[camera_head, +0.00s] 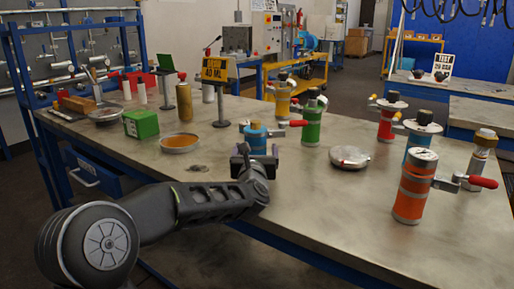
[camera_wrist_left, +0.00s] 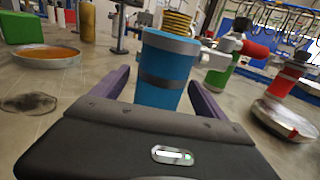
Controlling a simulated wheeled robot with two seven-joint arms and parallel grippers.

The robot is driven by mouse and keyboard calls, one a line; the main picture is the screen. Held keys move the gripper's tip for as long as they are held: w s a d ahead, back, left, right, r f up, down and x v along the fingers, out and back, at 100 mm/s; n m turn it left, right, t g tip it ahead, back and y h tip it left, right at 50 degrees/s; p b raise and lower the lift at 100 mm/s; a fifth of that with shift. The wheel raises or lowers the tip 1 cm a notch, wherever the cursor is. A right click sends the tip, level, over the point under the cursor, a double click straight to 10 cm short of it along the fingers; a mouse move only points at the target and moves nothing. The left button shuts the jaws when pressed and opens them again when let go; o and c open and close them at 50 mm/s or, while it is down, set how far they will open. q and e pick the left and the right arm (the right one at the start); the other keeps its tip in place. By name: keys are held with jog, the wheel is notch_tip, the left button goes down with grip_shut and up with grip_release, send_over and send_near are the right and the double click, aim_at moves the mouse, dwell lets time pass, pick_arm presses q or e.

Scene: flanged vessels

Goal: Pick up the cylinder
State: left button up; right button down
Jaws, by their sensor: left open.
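My right gripper is not in view.
Green (camera_head: 309,124), yellow (camera_head: 282,98) and orange (camera_head: 413,188) vessels with side handles stand to the right and behind. A round metal lid (camera_head: 349,157) lies to the right. An orange-filled dish (camera_head: 180,143) and a green box (camera_head: 140,123) are left.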

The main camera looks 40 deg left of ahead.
pick_arm(q)
jog(key=shift+c, duration=0.2)
grip_shut()
dwell(1.0)
jog(key=shift+r, duration=0.1)
